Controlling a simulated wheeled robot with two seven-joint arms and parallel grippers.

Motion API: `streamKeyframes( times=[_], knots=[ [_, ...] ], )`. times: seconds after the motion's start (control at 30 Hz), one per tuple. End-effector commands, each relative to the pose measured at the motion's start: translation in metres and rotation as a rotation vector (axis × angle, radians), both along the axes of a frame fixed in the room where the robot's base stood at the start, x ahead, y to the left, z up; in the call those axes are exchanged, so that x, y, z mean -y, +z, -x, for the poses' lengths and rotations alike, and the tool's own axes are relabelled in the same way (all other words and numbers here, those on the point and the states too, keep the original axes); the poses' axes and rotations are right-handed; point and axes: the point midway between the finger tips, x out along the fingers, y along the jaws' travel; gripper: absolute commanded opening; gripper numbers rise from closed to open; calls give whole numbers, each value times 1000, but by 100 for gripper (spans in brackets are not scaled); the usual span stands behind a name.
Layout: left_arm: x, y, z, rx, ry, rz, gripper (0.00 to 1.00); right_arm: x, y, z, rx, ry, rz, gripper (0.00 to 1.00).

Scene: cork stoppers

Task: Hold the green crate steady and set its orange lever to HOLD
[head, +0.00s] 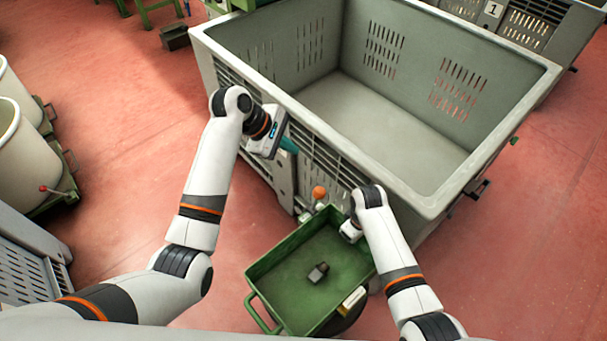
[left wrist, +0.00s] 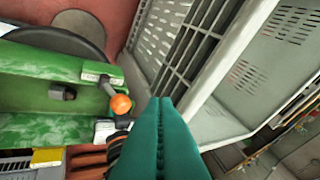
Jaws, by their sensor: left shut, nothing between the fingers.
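The green crate (head: 296,254) stands low in front of the big grey bin in the head view; it also shows at the left of the left wrist view (left wrist: 40,92). The lever's orange ball knob (head: 319,192) sits at the crate's far end, and shows in the left wrist view (left wrist: 121,104). No HOLD mark is readable. My left gripper (head: 290,146) has its teal fingers shut and empty, above and apart from the knob, beside the bin wall. My right gripper (head: 350,232) is at the crate's far right edge; its fingers are hidden, so I cannot tell whether it grips the rim.
The large grey bin (head: 205,42) rises close behind the crate and lever. A small dark piece (head: 317,272) lies in the crate, and a yellow-and-white block (head: 352,299) is at its near right edge. Cream tubs (head: 18,140) stand far left. The red floor between is clear.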

Motion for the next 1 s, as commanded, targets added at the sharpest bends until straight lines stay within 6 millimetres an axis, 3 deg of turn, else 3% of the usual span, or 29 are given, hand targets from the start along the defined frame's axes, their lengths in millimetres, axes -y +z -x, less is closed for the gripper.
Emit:
streamKeyframes(
  times=[0.07,0.23,0.5,0.67,1.0],
  knots=[
    [-19,-15,18,98,-61,34,0,0,0,0,0,0,-1,0],
    [-47,-22,51,326,-188,66,0,0,0,0,0,0,-1,0],
    [-66,-18,81,528,-293,59,0,0,0,0,0,0,-1,0],
    [-57,-25,77,544,-301,61,0,0,0,0,0,0,-1,0],
    [-10,-68,47,540,-300,62,0,0,0,0,1,0,-1,0]
  ],
)
